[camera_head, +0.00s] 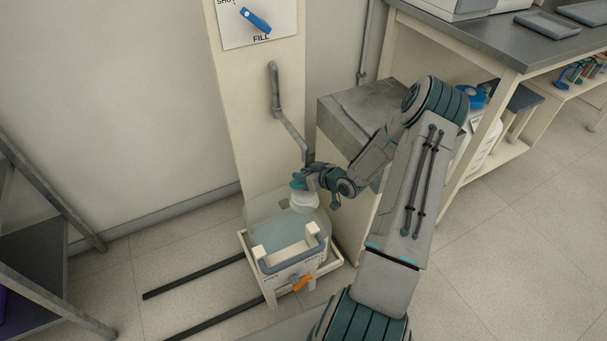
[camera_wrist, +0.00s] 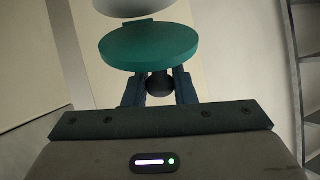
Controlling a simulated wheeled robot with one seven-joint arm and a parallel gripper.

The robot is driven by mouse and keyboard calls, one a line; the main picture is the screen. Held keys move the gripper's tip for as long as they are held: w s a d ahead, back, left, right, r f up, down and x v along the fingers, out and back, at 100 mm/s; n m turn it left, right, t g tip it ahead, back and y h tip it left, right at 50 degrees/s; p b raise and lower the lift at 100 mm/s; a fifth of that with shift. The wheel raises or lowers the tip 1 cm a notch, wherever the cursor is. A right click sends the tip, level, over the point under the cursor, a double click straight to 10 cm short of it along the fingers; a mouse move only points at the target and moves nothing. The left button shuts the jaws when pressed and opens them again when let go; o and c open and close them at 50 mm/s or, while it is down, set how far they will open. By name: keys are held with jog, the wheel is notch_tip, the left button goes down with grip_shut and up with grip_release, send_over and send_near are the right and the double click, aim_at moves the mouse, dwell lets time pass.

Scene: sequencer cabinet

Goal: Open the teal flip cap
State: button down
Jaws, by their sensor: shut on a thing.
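The teal flip cap (camera_head: 297,185) is at the white neck (camera_head: 304,202) of a large translucent container (camera_head: 268,217). In the wrist view the cap (camera_wrist: 150,47) is a round teal disc, with a pale rounded shape above it. I cannot tell how far the cap is raised from the neck. A dark round knob (camera_wrist: 160,84) shows just below the disc's edge. My gripper (camera_head: 306,180) is at the cap's side. Its two blue fingers (camera_wrist: 159,88) are shut on the knob, one on each side.
The container stands in a cream carrier (camera_head: 334,262) with a grey handle and an orange tap (camera_head: 302,284). Behind it rises a cream column with a grey pipe (camera_head: 275,90) and a blue lever (camera_head: 255,20). A grey-topped cabinet (camera_head: 345,130) is close at right. A dark rack stands left.

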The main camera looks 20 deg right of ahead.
jog(key=shift+w+r, duration=0.2)
jog(key=shift+r, duration=0.1)
jog(key=c, duration=1.2)
grip_release()
jog(key=shift+c, duration=0.2)
jog(key=shift+s+f, duration=0.1)
jog(key=p+v, duration=0.2)
jog(key=v, duration=1.2)
jog(key=shift+f+p, duration=0.15)
jog(key=shift+p, duration=0.25)
jog(key=shift+o, duration=0.2)
